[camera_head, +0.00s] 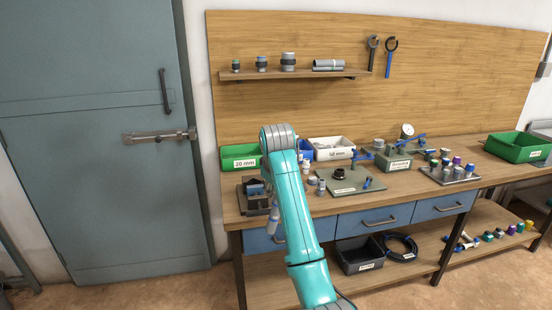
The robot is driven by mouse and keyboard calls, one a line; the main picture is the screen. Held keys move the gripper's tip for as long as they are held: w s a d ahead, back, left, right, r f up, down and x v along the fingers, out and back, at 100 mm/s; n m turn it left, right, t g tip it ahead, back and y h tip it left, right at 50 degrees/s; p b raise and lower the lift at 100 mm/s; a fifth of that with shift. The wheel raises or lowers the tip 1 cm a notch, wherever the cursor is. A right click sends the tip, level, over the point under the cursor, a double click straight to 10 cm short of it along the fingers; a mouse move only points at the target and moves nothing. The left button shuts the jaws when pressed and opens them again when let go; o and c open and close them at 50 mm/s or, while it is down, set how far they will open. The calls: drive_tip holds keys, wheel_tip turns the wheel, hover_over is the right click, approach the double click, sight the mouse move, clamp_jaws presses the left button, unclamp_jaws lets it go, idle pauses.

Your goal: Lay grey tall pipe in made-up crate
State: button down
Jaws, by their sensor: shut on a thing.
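My teal arm rises from the bottom of the head view in front of the bench, and my gripper is hidden behind it. A narrow pale grey-blue piece (273,220) shows just left of the arm, in front of the bench's edge. I cannot tell whether it is the grey tall pipe or part of my own arm. A green crate (518,148) stands at the bench's right end. Its label is too small to read, so I cannot tell whether it is the made-up crate.
A green 20 mm crate (238,157) and a white crate (333,150) stand at the back. A dark fixture (255,196), a plate (345,182) and a rack of fittings (450,176) occupy the bench. A black crate (362,256) sits on the lower shelf.

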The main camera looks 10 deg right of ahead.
drive_tip(key=s+f+m+g+h, duration=0.15)
drive_tip(key=s+f, duration=0.45)
drive_tip(key=f, duration=1.1)
drive_tip(key=s+f+m+h, duration=0.1)
drive_tip(key=s+f+m, duration=0.3)
drive_tip(key=f, duration=1.2)
drive_tip(key=s+d+f+m, duration=0.2)
drive_tip(key=s+f, duration=2.1)
drive_tip(key=s, duration=0.2)
drive_tip(key=shift+d+f+h, duration=0.15)
drive_tip(key=shift+f+h, duration=0.25)
drive_tip(key=shift+h, duration=0.05)
drive_tip(key=shift+d+g, duration=0.1)
drive_tip(key=shift+g, duration=0.15)
